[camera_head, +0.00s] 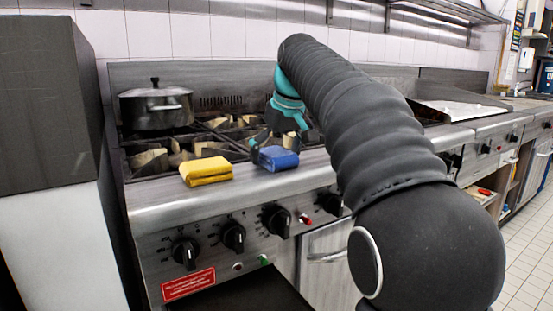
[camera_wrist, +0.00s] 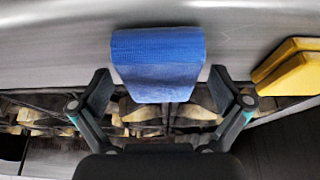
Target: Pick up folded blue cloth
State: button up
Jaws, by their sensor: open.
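The folded blue cloth (camera_head: 277,158) lies on the front steel edge of the stove, by the burner grates. In the wrist view the blue cloth (camera_wrist: 157,62) is at the top middle, and its near part lies between the fingertips. My gripper (camera_wrist: 158,82) is open, with one finger at each side of the cloth and a gap on both sides.
A folded yellow cloth (camera_head: 206,171) lies left of the blue one; it also shows in the wrist view (camera_wrist: 292,68). A lidded pot (camera_head: 156,108) stands on the back left burner. Black knobs (camera_head: 232,236) line the stove front. Steel edge is bare between the cloths.

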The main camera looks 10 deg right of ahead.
dwell(0.3)
jog(key=c, duration=1.3)
jog(key=shift+c, duration=0.2)
